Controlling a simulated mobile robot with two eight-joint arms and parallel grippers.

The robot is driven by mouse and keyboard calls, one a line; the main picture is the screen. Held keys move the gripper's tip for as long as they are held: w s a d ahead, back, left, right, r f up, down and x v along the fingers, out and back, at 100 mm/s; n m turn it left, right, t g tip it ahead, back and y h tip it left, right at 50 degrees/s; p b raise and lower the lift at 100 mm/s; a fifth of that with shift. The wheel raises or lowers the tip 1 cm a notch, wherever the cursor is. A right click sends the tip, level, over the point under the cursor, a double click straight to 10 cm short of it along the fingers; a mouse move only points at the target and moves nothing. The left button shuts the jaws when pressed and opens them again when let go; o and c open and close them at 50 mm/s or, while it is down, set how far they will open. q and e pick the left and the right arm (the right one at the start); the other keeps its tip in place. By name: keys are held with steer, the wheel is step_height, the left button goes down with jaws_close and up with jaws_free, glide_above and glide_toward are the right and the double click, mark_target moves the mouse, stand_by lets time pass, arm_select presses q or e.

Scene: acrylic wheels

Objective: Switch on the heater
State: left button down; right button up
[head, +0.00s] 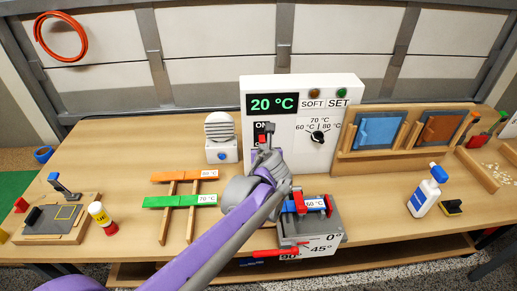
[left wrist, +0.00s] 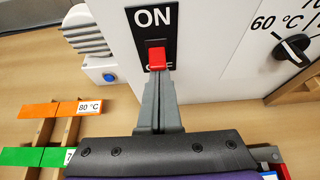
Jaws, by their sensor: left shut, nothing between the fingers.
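The heater control panel (head: 287,92) is a white box at the back of the table with a green 20 °C display. Its black ON/OFF plate (left wrist: 153,24) carries a red switch (left wrist: 157,58), which sits below the ON label and partly covers the OFF label. My left gripper (head: 268,130) is shut and empty, with its fingertips just below or at the red switch; I cannot tell whether they touch it. In the left wrist view the closed fingers (left wrist: 155,82) point up at the switch. My right gripper is not in view.
A temperature knob (head: 317,137) is on the panel's right. Orange (head: 184,175) and green (head: 179,201) strips lie on rails. A bending jig (head: 317,222) is below my arm. A white bottle (head: 426,192) stands right.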

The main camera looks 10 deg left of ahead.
mark_target(262, 139)
arm_select(q)
steer(key=shift+r+g+h, duration=0.3)
steer(key=shift+r+g, duration=0.5)
steer(key=shift+g, duration=0.4)
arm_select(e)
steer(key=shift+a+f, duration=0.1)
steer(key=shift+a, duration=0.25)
arm_select(q)
steer(key=shift+s, duration=0.1)
steer(key=shift+r, duration=0.4)
steer(key=shift+r+p, duration=0.3)
steer(key=shift+r, duration=0.15)
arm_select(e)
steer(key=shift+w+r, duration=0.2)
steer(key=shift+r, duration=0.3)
